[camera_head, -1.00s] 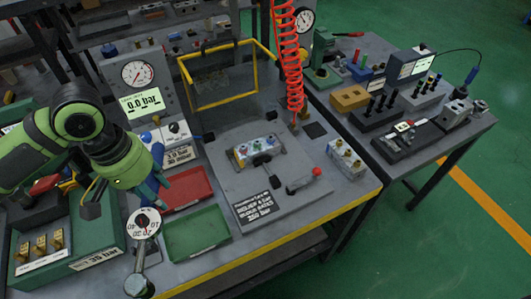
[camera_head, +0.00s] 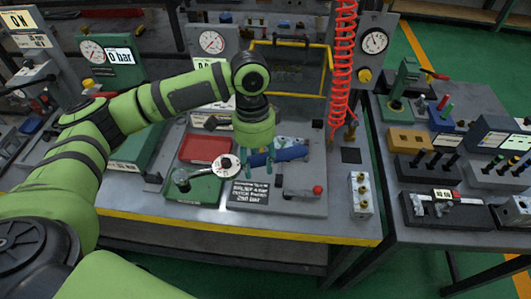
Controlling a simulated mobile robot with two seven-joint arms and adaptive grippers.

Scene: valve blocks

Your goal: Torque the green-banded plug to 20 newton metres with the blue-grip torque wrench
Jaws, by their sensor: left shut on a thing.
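My left gripper (camera_head: 255,160) points down and is shut on the blue grip (camera_head: 290,153) of the torque wrench. The wrench lies roughly level, with its round white dial (camera_head: 223,166) and metal head (camera_head: 181,178) to the left, over the green tray (camera_head: 203,190). The valve block (camera_head: 290,142) in the fixture on the grey plate is mostly hidden behind the grip and gripper. I cannot make out the green-banded plug. The wrench head appears apart from the block. My right gripper is not in view.
A red tray (camera_head: 205,148) lies behind the green one. A lever with a red knob (camera_head: 318,189) stands on the plate's front right. Another valve block (camera_head: 361,194) sits at the bench's right.

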